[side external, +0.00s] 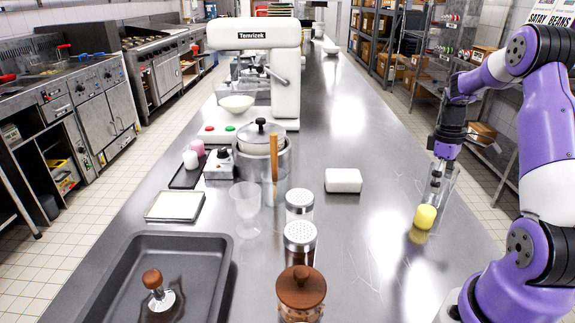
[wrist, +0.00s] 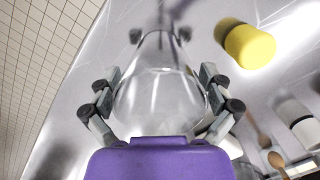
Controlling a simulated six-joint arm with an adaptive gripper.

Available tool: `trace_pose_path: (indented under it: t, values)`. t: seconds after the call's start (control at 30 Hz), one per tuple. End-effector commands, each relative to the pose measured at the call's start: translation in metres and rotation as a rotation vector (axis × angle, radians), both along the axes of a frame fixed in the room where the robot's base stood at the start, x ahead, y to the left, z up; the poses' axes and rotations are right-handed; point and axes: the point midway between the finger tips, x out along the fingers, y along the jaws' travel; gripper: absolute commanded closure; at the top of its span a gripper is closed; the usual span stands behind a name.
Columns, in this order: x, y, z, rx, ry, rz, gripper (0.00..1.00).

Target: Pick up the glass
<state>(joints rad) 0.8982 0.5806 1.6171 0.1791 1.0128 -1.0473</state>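A clear glass (side external: 449,183) stands at the right edge of the steel counter in the side view, partly hidden by my gripper (side external: 436,185), which points down at it. In the wrist view the clear glass (wrist: 160,95) fills the middle, with the fingers of my gripper (wrist: 160,85) on both sides of it. The fingers are spread to about the glass's width. I cannot tell whether they press on it or leave a small gap. A second clear glass, a stemmed goblet (side external: 246,202), stands near the middle of the counter, away from my gripper.
A yellow cylinder (side external: 425,217) sits close beside my gripper; it also shows in the wrist view (wrist: 250,46). A white block (side external: 343,181), shakers (side external: 300,238), a brown-lidded jar (side external: 301,289) and a dark tray (side external: 222,262) are further left. The counter between block and cylinder is clear.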

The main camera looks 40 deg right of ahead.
Motion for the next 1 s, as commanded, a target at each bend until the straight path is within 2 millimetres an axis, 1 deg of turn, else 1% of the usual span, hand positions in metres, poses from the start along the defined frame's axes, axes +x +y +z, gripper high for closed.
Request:
trace_pose_path:
  t: [0.03, 0.07, 0.1, 0.43, 0.57, 0.67, 0.77, 0.8, 0.83, 1.0]
  values:
    - [0.000, 0.000, 0.000, 0.000, 0.000, 0.000, 0.50]
    - [0.000, 0.000, 0.000, 0.000, 0.000, 0.000, 0.65]
    - [0.000, 0.000, 0.000, 0.000, 0.000, 0.000, 0.73]
    - [0.000, 0.000, 0.000, 0.001, 0.001, 0.000, 0.73]
    - [0.000, 0.000, 0.005, -0.001, -0.001, 0.000, 0.73]
    - [0.001, -0.001, 0.015, -0.003, -0.002, -0.001, 0.73]
    - [0.001, -0.001, 0.032, -0.005, -0.003, 0.000, 0.73]
    - [0.001, -0.001, 0.041, -0.006, -0.005, 0.000, 0.73]
    - [0.003, 0.003, 0.046, -0.004, -0.003, 0.002, 0.73]
    - [0.020, 0.041, 0.069, -0.003, -0.003, 0.007, 0.73]
